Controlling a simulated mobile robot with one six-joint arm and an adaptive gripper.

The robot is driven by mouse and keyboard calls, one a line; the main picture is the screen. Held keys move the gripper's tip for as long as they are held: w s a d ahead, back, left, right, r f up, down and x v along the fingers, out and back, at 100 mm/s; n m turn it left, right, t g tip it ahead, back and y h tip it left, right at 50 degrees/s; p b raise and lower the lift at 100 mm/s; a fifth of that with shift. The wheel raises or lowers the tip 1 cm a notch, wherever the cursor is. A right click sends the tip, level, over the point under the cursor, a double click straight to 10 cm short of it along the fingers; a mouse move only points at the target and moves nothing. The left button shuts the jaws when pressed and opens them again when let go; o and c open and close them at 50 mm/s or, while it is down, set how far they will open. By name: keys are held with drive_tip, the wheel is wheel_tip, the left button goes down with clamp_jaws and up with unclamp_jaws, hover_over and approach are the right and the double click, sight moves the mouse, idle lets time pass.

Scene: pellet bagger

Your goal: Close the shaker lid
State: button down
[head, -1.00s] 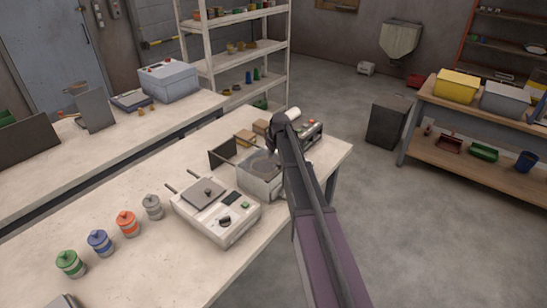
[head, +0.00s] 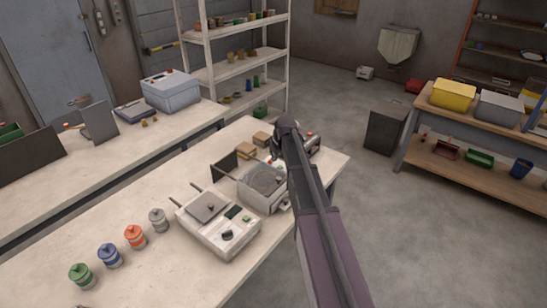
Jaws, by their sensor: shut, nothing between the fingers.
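The shaker is most likely the grey box with a round mesh top (head: 265,181) on the near bench. A dark panel (head: 223,167) stands upright at its left back edge and looks like its lid, raised open. Thin rods run beside the box. My gripper (head: 274,156) is at the far side of the shaker, small and partly hidden by my own arm. It is shut and empty. I cannot tell whether it touches the shaker or the lid.
A white device with a square plate (head: 218,222) stands in front of the shaker. Green (head: 82,276), blue (head: 110,256), orange (head: 135,237) and grey (head: 159,220) canisters line the bench. Small brown boxes (head: 246,151) sit behind.

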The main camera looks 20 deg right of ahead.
drive_tip(key=shift+s+r, duration=0.15)
drive_tip(key=shift+r, duration=0.25)
idle(0.3)
drive_tip(key=s+a+f+m+g+b, duration=0.1)
drive_tip(key=s+a+f+b, duration=0.1)
drive_tip(key=s, duration=0.8)
drive_tip(key=s+a+f+m+g+h+b, duration=0.1)
drive_tip(key=s+a+f+b, duration=0.1)
drive_tip(key=s, duration=0.8)
drive_tip(key=s+a+f+m+g+b, duration=0.1)
drive_tip(key=s+a+f+m+b, duration=0.1)
drive_tip(key=s+a, duration=0.4)
drive_tip(key=s+f, duration=0.1)
drive_tip(key=s, duration=0.4)
drive_tip(key=shift+f+g, duration=0.3)
drive_tip(key=shift+a, duration=0.1)
